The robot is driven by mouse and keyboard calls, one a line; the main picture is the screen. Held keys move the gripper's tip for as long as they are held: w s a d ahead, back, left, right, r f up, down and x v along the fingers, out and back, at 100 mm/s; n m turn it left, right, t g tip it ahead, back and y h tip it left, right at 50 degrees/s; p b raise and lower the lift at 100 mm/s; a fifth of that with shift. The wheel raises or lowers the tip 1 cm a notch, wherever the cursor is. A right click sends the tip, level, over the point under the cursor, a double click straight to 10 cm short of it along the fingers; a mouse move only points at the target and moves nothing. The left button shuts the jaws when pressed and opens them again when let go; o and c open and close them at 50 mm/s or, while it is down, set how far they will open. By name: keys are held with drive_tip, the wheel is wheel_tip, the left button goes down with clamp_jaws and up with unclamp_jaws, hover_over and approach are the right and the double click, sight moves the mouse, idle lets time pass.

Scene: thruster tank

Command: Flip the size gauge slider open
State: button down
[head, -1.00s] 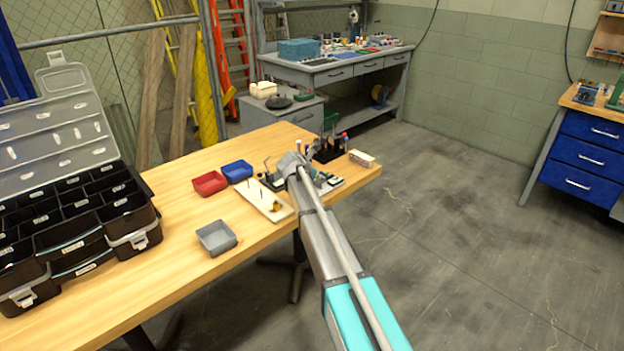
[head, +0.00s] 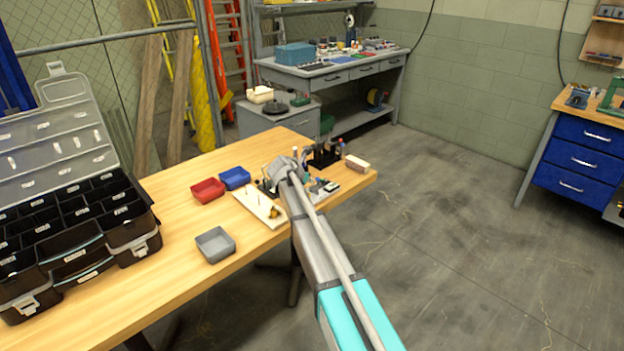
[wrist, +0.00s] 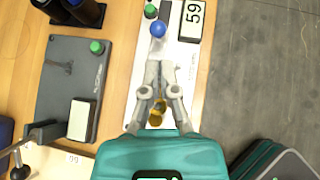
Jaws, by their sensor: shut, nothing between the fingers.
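The size gauge shows in the wrist view as a long white plate (wrist: 136,103) with printed marks and a black-framed display (wrist: 192,19) reading "59". A blue round knob (wrist: 158,29) stands on the plate, just beyond my fingertips. My gripper (wrist: 158,66) is shut and empty over the plate, its tips pointing at the knob with a small gap in the picture. I cannot tell its height above the plate. Brass-coloured round pieces (wrist: 158,108) show between the finger bases. In the head view my arm hides the fingertips and part of the gauge.
Left of the gauge lies a dark pad (wrist: 59,75) with a white block (wrist: 82,120) and a green knob (wrist: 96,47). Small red (head: 208,190), blue (head: 234,178) and grey (head: 215,244) bins and an open black organizer (head: 75,225) stand on the table.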

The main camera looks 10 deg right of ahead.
drive_tip(key=shift+p+v, duration=1.55)
drive_tip(key=shift+v, duration=1.35)
drive_tip(key=s+d+r+m+g+y+p, duration=0.1)
drive_tip(key=s+d+m+g+y+p, duration=0.1)
drive_tip(key=s+m, duration=0.7)
drive_tip(key=s+d+r+m+g+y+p, duration=0.1)
drive_tip(key=s+d+m+g+y+p, duration=0.1)
drive_tip(key=s+m, duration=0.7)
drive_tip(key=s+d+r+m+g+y+p, duration=0.1)
drive_tip(key=s+d+m+g+y+p, duration=0.2)
drive_tip(key=s+m, duration=0.6)
drive_tip(key=s+p, duration=0.2)
drive_tip(key=s, duration=0.9)
drive_tip(key=shift+p, duration=0.35)
